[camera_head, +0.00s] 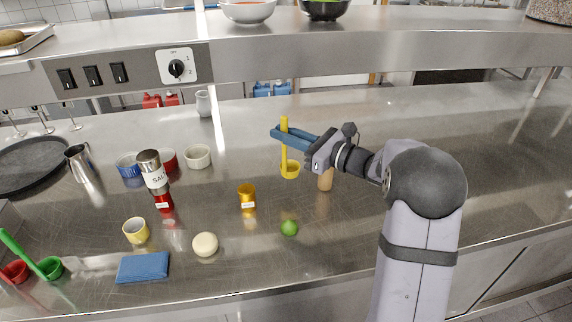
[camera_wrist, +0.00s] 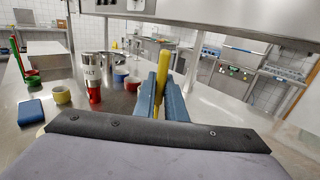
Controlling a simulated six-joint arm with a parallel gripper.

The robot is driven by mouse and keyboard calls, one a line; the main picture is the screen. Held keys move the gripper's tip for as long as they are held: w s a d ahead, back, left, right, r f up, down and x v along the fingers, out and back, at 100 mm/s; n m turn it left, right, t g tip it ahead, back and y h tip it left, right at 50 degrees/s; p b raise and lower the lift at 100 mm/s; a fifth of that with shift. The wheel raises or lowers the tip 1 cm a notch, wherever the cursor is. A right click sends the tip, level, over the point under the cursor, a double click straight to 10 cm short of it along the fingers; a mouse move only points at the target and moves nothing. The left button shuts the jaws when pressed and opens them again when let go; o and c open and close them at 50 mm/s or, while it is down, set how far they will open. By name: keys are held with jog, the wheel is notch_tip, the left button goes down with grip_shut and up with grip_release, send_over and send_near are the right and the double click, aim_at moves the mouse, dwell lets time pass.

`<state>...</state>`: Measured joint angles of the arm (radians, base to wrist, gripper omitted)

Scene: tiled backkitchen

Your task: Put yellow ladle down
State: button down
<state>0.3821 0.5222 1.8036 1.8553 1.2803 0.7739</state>
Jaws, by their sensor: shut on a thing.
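The yellow ladle (camera_head: 284,152) hangs upright from my gripper (camera_head: 280,134), with its handle between the blue fingers and its bowl at the bottom. My gripper is shut on the handle, and the bowl is close to the steel counter (camera_head: 340,227); I cannot tell whether it touches. In the wrist view the yellow handle (camera_wrist: 163,68) stands between the two blue fingers (camera_wrist: 160,92), and the bowl is hidden there.
A brown object (camera_head: 325,180) stands under my gripper, just right of the ladle. A steel shelf (camera_head: 300,60) runs behind. The counter's right side is clear.

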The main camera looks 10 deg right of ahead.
aim_at(286, 157)
jog(key=shift+f+p, duration=0.6)
jog(key=shift+f, duration=2.95)
jog(key=shift+f, duration=0.15)
jog(key=c, duration=1.8)
grip_release()
